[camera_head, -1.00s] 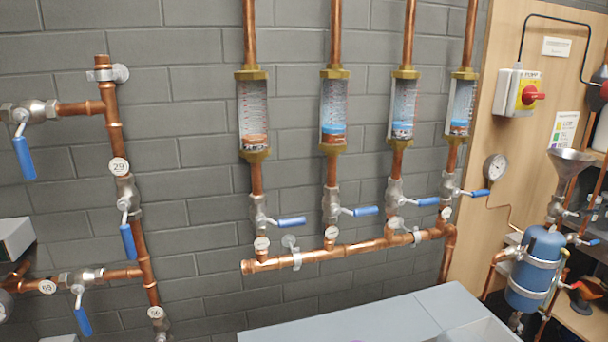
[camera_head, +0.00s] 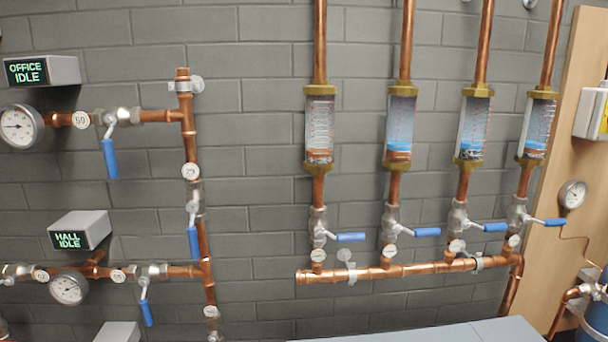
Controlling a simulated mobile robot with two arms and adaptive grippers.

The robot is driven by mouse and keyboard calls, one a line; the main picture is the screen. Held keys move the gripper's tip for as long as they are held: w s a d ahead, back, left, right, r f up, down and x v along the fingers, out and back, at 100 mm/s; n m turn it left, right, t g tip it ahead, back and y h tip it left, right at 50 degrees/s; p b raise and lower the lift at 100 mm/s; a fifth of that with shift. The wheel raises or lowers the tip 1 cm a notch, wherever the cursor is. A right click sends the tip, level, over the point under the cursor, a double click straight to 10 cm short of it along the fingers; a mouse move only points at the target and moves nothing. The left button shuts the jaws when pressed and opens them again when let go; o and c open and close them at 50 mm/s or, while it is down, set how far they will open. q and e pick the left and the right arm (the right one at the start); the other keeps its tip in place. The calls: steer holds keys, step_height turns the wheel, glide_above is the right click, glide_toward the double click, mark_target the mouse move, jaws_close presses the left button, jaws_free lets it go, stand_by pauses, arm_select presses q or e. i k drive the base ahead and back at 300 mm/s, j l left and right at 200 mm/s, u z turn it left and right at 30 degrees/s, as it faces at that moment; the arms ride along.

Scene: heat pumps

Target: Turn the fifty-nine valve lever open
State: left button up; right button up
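Several valves with blue levers sit on copper pipes along the grey brick wall. No tag reads clearly as fifty-nine. The upper left valve's lever (camera_head: 110,158) hangs down beside a round tag (camera_head: 81,119) whose number is blurred. The lever on the vertical pipe (camera_head: 194,242) hangs down under a tag that looks like 29 (camera_head: 190,171). The lower left valve's lever (camera_head: 147,313) hangs down, slightly tilted, right of another blurred tag (camera_head: 119,275). Four levers on the right manifold, such as the first one (camera_head: 350,237), point sideways to the right. Neither gripper is in view.
An OFFICE IDLE display (camera_head: 42,71) and a HALL IDLE display (camera_head: 80,231) jut from the wall at left, near gauges (camera_head: 21,127). A grey surface (camera_head: 440,332) lies below the manifold (camera_head: 400,270). A wooden panel (camera_head: 572,150) stands at right.

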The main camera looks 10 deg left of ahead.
mark_target(110, 120)
steer(key=u, duration=1.3)
